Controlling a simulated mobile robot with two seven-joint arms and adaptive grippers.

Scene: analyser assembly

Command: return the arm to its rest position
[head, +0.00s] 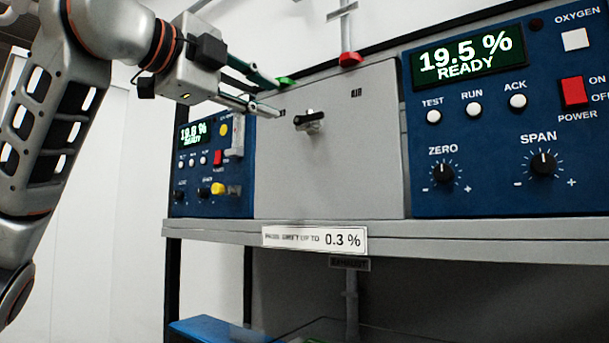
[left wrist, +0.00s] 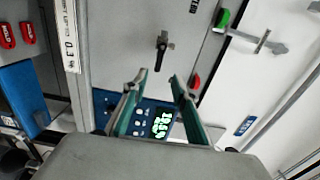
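My left arm (head: 52,110) comes in from the left side of the head view, raised beside the shelf. My left gripper (head: 277,99) is open and empty, its two teal fingers apart in front of the grey panel (head: 370,140). In the left wrist view the same open fingers (left wrist: 157,82) show nothing between their tips. A black-handled valve (head: 310,121) on the grey panel is just beyond and to the right of the fingertips in the head view; it also shows past them in the left wrist view (left wrist: 162,45). My right gripper is not in view.
A blue analyser (head: 500,130) at right reads 19.5 % READY. A smaller one (head: 212,165) stands below my left gripper. A green lever (head: 285,81) and a red lever (head: 350,59) are near the panel top. The shelf edge (head: 450,229) carries a drift label (head: 314,240).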

